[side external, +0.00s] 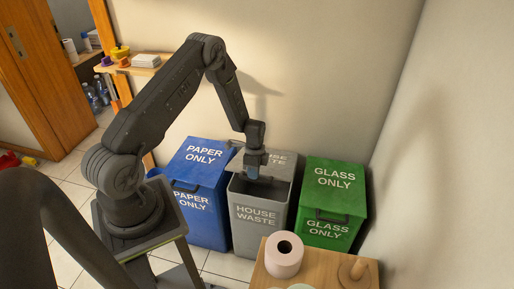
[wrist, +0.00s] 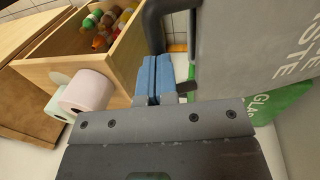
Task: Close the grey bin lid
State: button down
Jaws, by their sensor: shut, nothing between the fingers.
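The grey bin (side external: 257,219) marked HOUSE WASTE stands between a blue and a green bin. Its lid (side external: 284,162) is raised at the back, and a dark opening shows below it. My gripper (side external: 252,172) is over the opening, in front of the lid, and hides part of its lettering. In the wrist view the blue fingers (wrist: 153,80) are together and empty. A grey panel with lettering (wrist: 245,45), which looks like the lid, is at the right. A dark curved handle (wrist: 153,25) is close to the fingertips; I cannot tell whether they touch.
The blue paper bin (side external: 205,215) is close on the left and the green glass bin (side external: 325,232) on the right. A wooden table (side external: 310,279) with a pinkish roll (side external: 284,262) stands in front. Walls are behind and to the right.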

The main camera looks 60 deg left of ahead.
notch_tip(320, 180, down, 13)
jog(key=s+d, duration=0.2)
jog(key=shift+s+d, duration=0.3)
jog(key=shift+r, duration=0.15)
jog(key=d+r+n+t+y, duration=0.15)
jog(key=d+r, duration=0.25)
jog(key=r, duration=1.5)
jog(key=d+r+n+t, duration=0.2)
jog(key=d+r, duration=0.2)
jog(key=r, duration=1.5)
jog(key=s+d+r+n+t, duration=0.2)
jog(key=s+d+r, duration=0.2)
jog(key=s+r, duration=0.3)
jog(key=s+d+r+n+t, duration=0.1)
jog(key=s+d+r+n, duration=0.2)
jog(key=s+r, duration=0.5)
jog(key=shift+s+d+t, duration=0.2)
jog(key=shift+d+t, duration=0.15)
jog(key=shift+d, duration=0.1)
